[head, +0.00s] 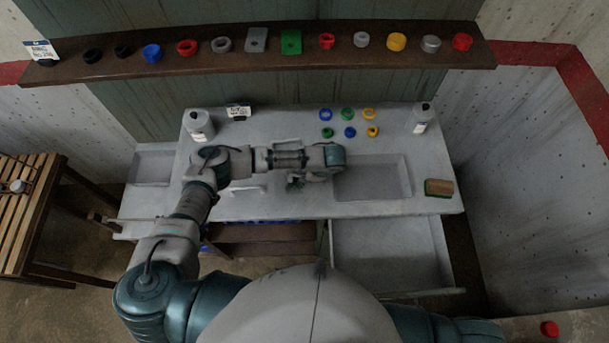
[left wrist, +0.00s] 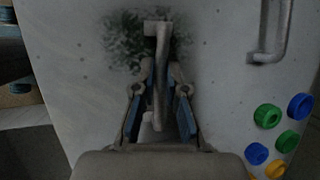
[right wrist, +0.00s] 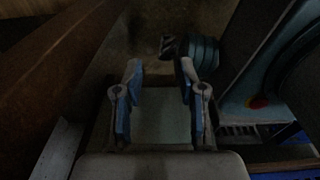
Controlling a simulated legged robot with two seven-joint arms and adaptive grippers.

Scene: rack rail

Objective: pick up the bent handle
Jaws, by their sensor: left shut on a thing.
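The bent handle (left wrist: 160,50), a pale grey bar with a crook at its far end, runs between the fingers of my left gripper (left wrist: 160,78). My left gripper is shut on it, low over the grey worktop. In the head view my left gripper (head: 295,182) is partly hidden under my arm, and a pale handle (head: 245,189) shows left of it. My right gripper (right wrist: 158,80) is open and empty in the right wrist view. It is out of sight in the head view.
A second, U-shaped handle (left wrist: 272,30) is on the worktop (head: 270,208). Coloured rings (head: 348,114) lie at the back, between two white bottles (head: 199,125) (head: 420,118). A sunken basin (head: 372,180) and a sponge (head: 438,187) are at the right. A shelf (head: 210,62) holds several round parts.

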